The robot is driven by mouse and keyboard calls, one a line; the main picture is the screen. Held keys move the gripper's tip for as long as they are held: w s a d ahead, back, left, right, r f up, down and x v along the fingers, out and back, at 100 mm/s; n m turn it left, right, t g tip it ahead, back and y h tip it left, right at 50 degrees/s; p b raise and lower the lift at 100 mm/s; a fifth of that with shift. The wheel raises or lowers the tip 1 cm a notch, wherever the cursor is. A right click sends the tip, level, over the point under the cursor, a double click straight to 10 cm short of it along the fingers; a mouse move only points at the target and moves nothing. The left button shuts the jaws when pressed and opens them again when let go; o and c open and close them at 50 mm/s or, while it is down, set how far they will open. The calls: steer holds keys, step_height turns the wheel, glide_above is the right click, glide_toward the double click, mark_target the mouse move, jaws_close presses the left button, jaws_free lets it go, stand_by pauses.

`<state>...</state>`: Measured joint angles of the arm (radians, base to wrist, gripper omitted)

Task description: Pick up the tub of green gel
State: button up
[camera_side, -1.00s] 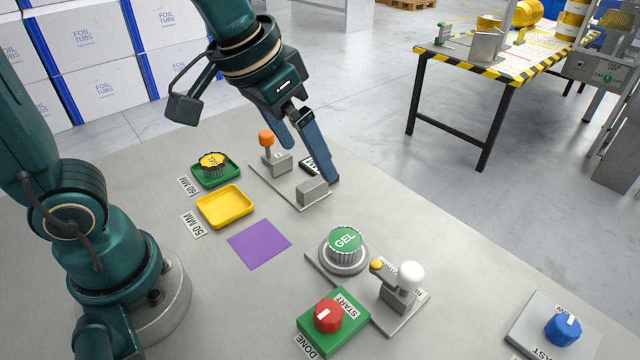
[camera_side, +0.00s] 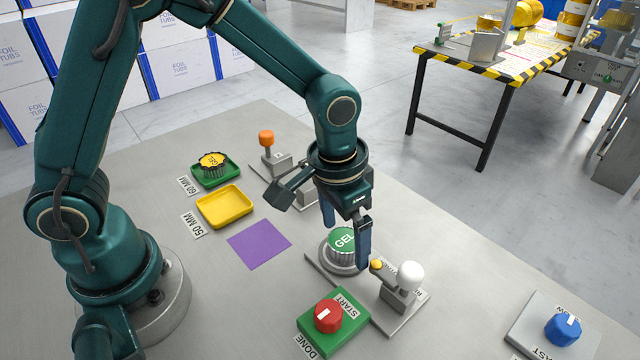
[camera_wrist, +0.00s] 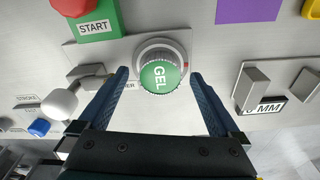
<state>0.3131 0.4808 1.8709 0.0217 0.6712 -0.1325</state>
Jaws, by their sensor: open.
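The tub of green gel (camera_side: 342,241) has a green lid marked GEL and ridged sides. It sits upright on a round grey seat (camera_side: 343,266) of the press plate. My gripper (camera_side: 346,238) is open over the tub, its fingers on either side of it in the side view. In the wrist view the tub (camera_wrist: 160,78) shows between and just ahead of the two blue fingers (camera_wrist: 163,82), with space on both sides. I see no contact, and the exact finger height is hard to tell.
A white-knobbed lever (camera_side: 411,274) with a small yellow knob stands right beside the seat. A red START knob (camera_side: 328,316) on a green box is in front. A purple square (camera_side: 259,243), yellow tray (camera_side: 225,206) and green tray with a yellow-lidded tub (camera_side: 213,161) lie left.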

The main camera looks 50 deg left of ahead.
steer(key=shift+f, duration=0.15)
steer(key=c, duration=1.6)
jaws_close()
